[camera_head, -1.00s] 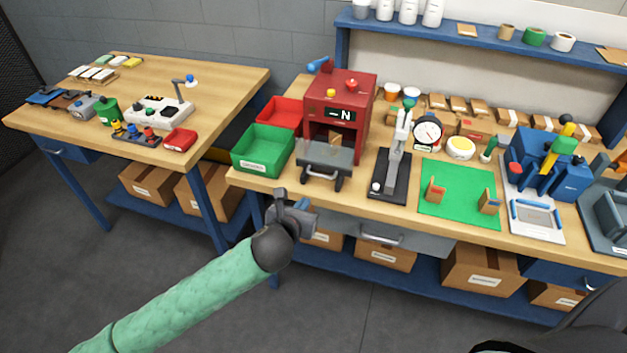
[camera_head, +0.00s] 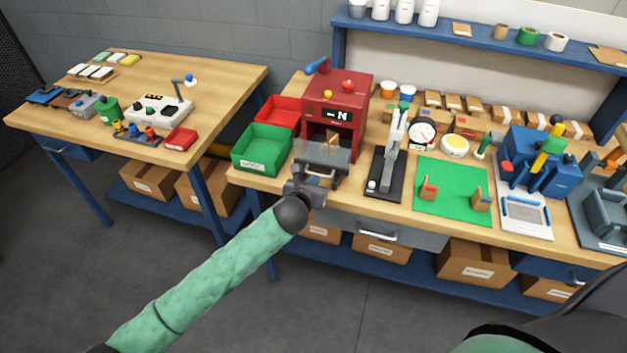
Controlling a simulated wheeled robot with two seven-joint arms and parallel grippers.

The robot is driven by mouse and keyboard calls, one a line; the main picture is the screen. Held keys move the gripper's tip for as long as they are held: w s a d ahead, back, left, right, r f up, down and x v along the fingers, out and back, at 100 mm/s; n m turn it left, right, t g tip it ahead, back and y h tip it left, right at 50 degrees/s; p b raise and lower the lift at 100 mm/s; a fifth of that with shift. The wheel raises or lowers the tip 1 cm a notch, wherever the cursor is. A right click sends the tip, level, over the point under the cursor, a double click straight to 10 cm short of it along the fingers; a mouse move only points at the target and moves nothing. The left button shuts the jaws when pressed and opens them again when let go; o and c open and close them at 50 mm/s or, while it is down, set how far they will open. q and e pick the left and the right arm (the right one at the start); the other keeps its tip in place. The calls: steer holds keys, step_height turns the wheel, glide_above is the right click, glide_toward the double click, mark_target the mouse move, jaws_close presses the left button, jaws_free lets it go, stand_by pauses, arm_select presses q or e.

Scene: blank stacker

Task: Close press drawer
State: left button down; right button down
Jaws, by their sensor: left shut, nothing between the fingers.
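The red press (camera_head: 336,105) stands on the right-hand workbench. Its grey drawer (camera_head: 324,158) sticks out of the front opening, with a small brown piece on it. My left gripper (camera_head: 308,183) is shut and empty, right in front of the drawer and partly covering its handle at the lower left. I cannot tell whether the fingers touch the handle. My right gripper is not in view; a dark shape of my own body shows at the lower right.
A green bin (camera_head: 263,149) and a red bin (camera_head: 281,110) stand left of the press. A black stand with a grey lever (camera_head: 385,172) is close on its right, then a green mat (camera_head: 455,202). The workbench front edge lies just beneath my left gripper.

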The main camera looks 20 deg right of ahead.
mark_target(320, 165)
arm_select(q)
steer(key=shift+w+d, duration=0.25)
steer(key=shift+w, duration=0.15)
steer(key=w+d, duration=0.2)
steer(key=w, duration=0.1)
steer(key=w+d, duration=0.1)
steer(key=w, duration=0.1)
steer(key=shift+w+d, duration=0.1)
steer(key=shift+d, duration=0.15)
steer(key=shift+w+d, duration=0.3)
steer(key=shift+w, duration=0.2)
steer(key=shift+r, duration=0.15)
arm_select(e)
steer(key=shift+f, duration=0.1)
arm_select(q)
steer(key=shift+r, duration=0.1)
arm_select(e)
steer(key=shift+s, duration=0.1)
